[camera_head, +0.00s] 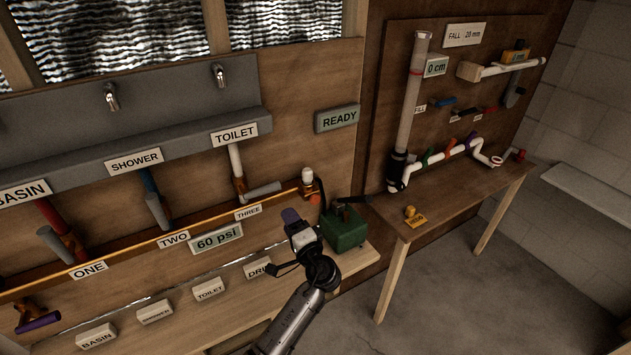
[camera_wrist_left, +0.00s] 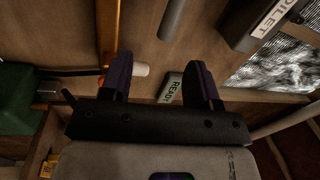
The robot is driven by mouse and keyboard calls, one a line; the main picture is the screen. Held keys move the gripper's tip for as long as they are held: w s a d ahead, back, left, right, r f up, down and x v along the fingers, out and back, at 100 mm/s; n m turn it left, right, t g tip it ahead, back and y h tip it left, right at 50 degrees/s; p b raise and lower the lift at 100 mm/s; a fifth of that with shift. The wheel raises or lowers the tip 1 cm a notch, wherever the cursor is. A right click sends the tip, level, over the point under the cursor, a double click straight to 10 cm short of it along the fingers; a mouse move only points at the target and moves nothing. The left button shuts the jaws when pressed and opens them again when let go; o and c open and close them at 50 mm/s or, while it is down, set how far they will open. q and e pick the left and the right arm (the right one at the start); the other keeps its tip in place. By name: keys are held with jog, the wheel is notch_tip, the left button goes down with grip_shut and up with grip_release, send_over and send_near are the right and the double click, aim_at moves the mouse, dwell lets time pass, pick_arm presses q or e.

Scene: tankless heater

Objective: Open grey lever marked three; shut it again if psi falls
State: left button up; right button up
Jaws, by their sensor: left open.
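The grey lever (camera_head: 263,189) near the THREE label (camera_head: 248,211) points to the right, below the white pipe under the TOILET sign (camera_head: 235,134). In the left wrist view a grey bar, likely this lever (camera_wrist_left: 172,18), lies beyond the fingertips. The psi display (camera_head: 216,238) reads 60 psi. My left gripper (camera_head: 291,216) is open and empty, below and right of the lever and apart from it. Its two dark purple fingers (camera_wrist_left: 162,62) are spread in the wrist view. My right gripper is not in view.
Other grey levers (camera_head: 157,211) sit at TWO and ONE. A white-capped fitting (camera_head: 308,177) ends the copper pipe just right of the lever. A green box (camera_head: 344,229) stands beside my left gripper. A READY sign (camera_head: 338,118) hangs above. Labelled blocks (camera_head: 209,290) line the bench.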

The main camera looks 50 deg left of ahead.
pick_arm(q)
jog(key=w+a+r+m+p, duration=0.1)
jog(key=w+a+r, duration=0.1)
jog(key=a, duration=1.1)
jog(key=shift+a+r+m, duration=0.25)
jog(key=shift+r+m, duration=0.05)
jog(key=shift+r, duration=0.5)
jog(key=shift+w, duration=0.1)
jog(key=shift+c, duration=0.3)
grip_shut()
